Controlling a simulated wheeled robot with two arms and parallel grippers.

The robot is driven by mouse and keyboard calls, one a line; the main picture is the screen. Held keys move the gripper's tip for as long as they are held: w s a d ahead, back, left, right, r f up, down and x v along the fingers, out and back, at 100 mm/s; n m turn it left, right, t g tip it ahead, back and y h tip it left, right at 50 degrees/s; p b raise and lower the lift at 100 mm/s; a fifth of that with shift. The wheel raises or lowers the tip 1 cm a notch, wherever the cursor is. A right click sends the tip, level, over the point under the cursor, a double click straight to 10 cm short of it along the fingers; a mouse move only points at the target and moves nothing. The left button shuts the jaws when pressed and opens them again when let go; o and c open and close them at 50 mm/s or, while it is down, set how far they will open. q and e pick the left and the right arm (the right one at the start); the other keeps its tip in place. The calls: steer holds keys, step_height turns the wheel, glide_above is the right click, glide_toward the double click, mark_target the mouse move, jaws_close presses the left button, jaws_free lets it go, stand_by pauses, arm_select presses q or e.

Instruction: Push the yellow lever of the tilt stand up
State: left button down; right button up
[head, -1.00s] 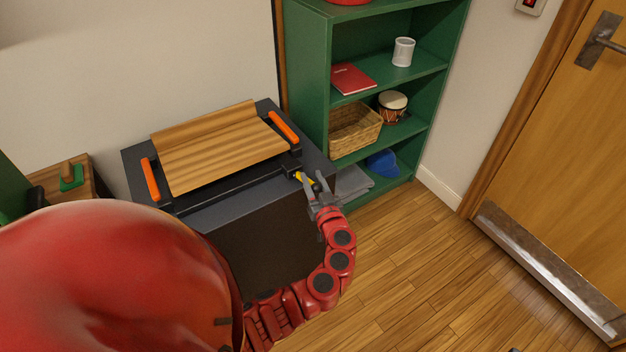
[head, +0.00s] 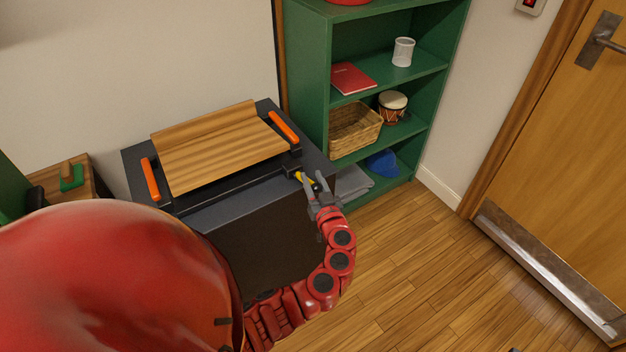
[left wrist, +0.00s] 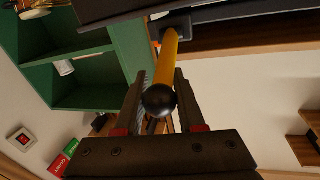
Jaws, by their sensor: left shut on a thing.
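The tilt stand (head: 235,185) is a dark box with a wooden slatted tilting top (head: 220,148) and an orange handle at each side. Its yellow lever (head: 301,177) sticks out at the front right corner. In the left wrist view the yellow lever (left wrist: 169,55) ends in a black ball knob (left wrist: 159,101). My left gripper (head: 314,182) is at the lever's outer end; in the left wrist view its fingers (left wrist: 160,88) stand on either side of the lever and are shut on it. My right gripper is not in view.
A green shelf (head: 308,75) with a basket (head: 354,128), a drum, a red book and a white cup stands behind to the right. A wooden door (head: 560,180) is at the far right. The floor (head: 430,250) between is clear.

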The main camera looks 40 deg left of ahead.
arm_select(q)
steer(key=shift+a+r+h+p, duration=0.15)
steer(key=shift+r+h+p, duration=0.15)
steer(key=shift+r+p, duration=0.35)
steer(key=a+r+g+h+p, duration=0.1)
steer(key=h+p, duration=0.1)
steer(key=p, duration=0.1)
steer(key=w+a+r+n+g+h+p, duration=0.1)
steer(key=h+p, duration=0.1)
steer(key=p, duration=0.2)
steer(key=a+r+g+h+p, duration=0.1)
steer(key=a+g+h+p, duration=0.1)
steer(key=p, duration=0.1)
steer(key=shift+w+r+n, duration=0.3)
steer(key=shift+w, duration=0.1)
steer(key=shift+w+a+g+h+p, duration=0.2)
steer(key=shift+a+g+h+p, duration=0.35)
steer(key=shift+h, duration=0.35)
steer(key=shift+w+a+h, duration=0.15)
steer(key=shift+a+h, duration=0.1)
steer(key=shift+h, duration=0.15)
steer(key=shift+w+a+f+g+h+b, duration=0.15)
steer(key=shift+a+g+h+b, duration=0.1)
steer(key=shift+a+h, duration=0.15)
steer(key=shift+w+a+f+g+h+b, duration=0.1)
steer(key=shift+w+a+g+h, duration=0.15)
steer(key=shift+a, duration=0.2)
steer(key=shift+s+a, duration=0.1)
steer(key=shift+a, duration=0.05)
steer(key=shift+n, duration=0.3)
